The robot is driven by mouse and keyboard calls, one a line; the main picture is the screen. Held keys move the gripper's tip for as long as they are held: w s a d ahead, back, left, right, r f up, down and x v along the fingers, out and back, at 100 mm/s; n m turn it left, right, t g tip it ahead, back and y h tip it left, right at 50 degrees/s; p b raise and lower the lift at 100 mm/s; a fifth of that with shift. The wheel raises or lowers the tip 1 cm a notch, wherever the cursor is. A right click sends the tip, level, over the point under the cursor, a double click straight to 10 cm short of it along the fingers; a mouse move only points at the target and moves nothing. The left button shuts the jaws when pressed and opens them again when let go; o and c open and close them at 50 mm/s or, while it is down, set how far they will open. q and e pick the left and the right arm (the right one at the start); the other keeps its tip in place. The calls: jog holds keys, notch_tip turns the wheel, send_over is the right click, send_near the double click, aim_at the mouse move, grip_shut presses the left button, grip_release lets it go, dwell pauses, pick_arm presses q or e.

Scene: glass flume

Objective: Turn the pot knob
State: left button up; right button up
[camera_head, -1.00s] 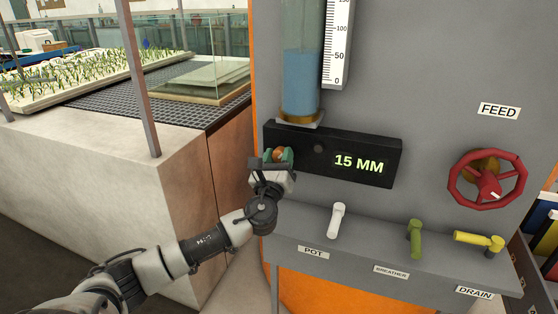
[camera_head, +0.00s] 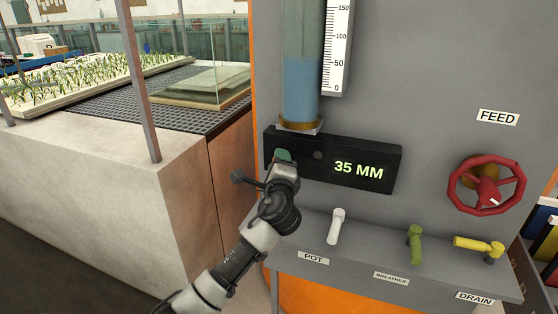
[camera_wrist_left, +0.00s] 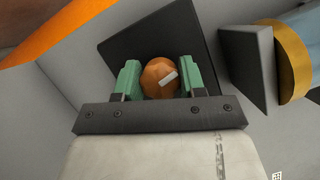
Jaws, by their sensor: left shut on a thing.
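An orange round knob (camera_wrist_left: 158,79) with a white mark sits on a black panel (camera_head: 386,164), left of its green digits. In the left wrist view my left gripper (camera_wrist_left: 160,81) has its green finger pads on both sides of the knob, shut on it; the white mark slants up to the right. In the head view my left gripper (camera_head: 283,157) covers the knob. The display (camera_head: 358,170) reads 35 MM. A POT label (camera_head: 313,258) is on the ledge front, below and left of a white lever (camera_head: 337,226). My right gripper is not in view.
A water-filled clear tube (camera_head: 300,85) with a scale (camera_head: 338,50) stands above the panel. A green lever (camera_head: 415,244), a yellow lever (camera_head: 480,247) and a red FEED wheel (camera_head: 487,187) are to the right. A pale wall (camera_head: 150,200) stands at left.

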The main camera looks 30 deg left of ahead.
pick_arm(q)
jog(key=n+g+p, duration=0.1)
jog(key=n, duration=0.1)
jog(key=n+g+h+p, duration=0.1)
jog(key=n+p, duration=0.1)
jog(key=n, duration=0.1)
jog(key=shift+r+n, duration=0.15)
jog(key=shift+n, duration=0.15)
jog(key=shift+f+n+g+h+p, duration=0.2)
jog(key=shift+n+g+h+p, duration=0.3)
jog(key=shift+n+p, duration=1.15)
jog(key=o, duration=0.9)
jog(key=shift+s, duration=0.1)
jog(key=b+v, duration=0.2)
jog(key=v, duration=0.8)
jog(key=shift+s, duration=0.4)
